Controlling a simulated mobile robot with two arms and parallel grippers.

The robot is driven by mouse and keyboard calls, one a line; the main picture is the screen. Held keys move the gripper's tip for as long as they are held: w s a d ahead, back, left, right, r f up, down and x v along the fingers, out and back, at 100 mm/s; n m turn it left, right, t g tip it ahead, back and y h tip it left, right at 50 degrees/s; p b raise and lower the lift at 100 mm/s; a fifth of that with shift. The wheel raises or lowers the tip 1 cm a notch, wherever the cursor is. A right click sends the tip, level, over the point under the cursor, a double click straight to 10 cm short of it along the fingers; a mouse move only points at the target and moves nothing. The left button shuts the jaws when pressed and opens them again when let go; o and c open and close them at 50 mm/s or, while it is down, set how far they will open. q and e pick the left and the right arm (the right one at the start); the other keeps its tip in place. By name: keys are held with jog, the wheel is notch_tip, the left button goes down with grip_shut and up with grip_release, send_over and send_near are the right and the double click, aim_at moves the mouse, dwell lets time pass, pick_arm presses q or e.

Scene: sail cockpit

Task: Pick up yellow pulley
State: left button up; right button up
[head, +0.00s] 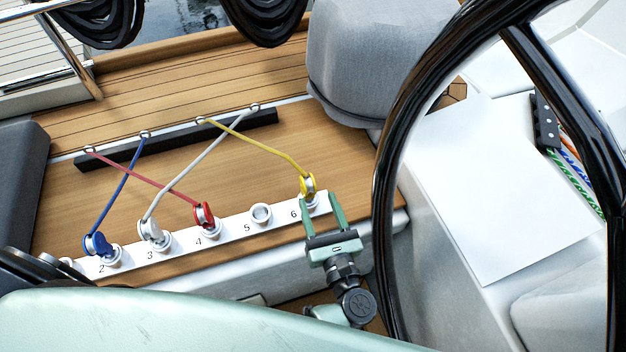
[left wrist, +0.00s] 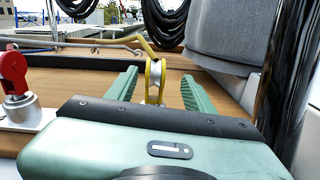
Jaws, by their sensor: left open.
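The yellow pulley (head: 307,185) stands upright at position 6 on the white numbered strip (head: 232,230), with a yellow rope running up and left from it. In the left wrist view the yellow pulley (left wrist: 155,78) appears between the two fingers, apart from both. My left gripper (head: 320,205) is open and empty, with green fingers pointing toward the pulley from its near side. It also shows in the left wrist view (left wrist: 160,76). The pulley's foot is partly hidden by the gripper body in the wrist view. My right gripper is not in view.
Red (head: 204,215), white (head: 154,232) and blue (head: 97,244) pulleys stand at positions 4, 3 and 2; socket 5 (head: 261,213) is empty. Their ropes cross to a black rail (head: 180,140). A black steering wheel (head: 386,200) rises right of the gripper. A grey cushion (head: 360,60) lies behind.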

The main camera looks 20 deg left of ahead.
aim_at(310, 185)
pick_arm(q)
jog(key=shift+a+r+n, duration=0.15)
jog(key=shift+r+n, duration=0.1)
jog(key=shift+n, duration=0.35)
jog(key=shift+w+a+r+p, duration=0.25)
jog(key=shift+w+a+p, duration=0.3)
jog(key=shift+w+a, duration=0.2)
jog(key=p+x, duration=0.1)
jog(key=x, duration=0.3)
jog(key=shift+f, duration=0.1)
jog(key=shift+w+a+f+p, duration=0.1)
jog(key=shift+w+a+p, duration=0.2)
jog(key=shift+w, duration=0.15)
grip_shut()
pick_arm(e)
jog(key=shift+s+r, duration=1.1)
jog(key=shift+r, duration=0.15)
pick_arm(q)
jog(key=shift+d, duration=0.1)
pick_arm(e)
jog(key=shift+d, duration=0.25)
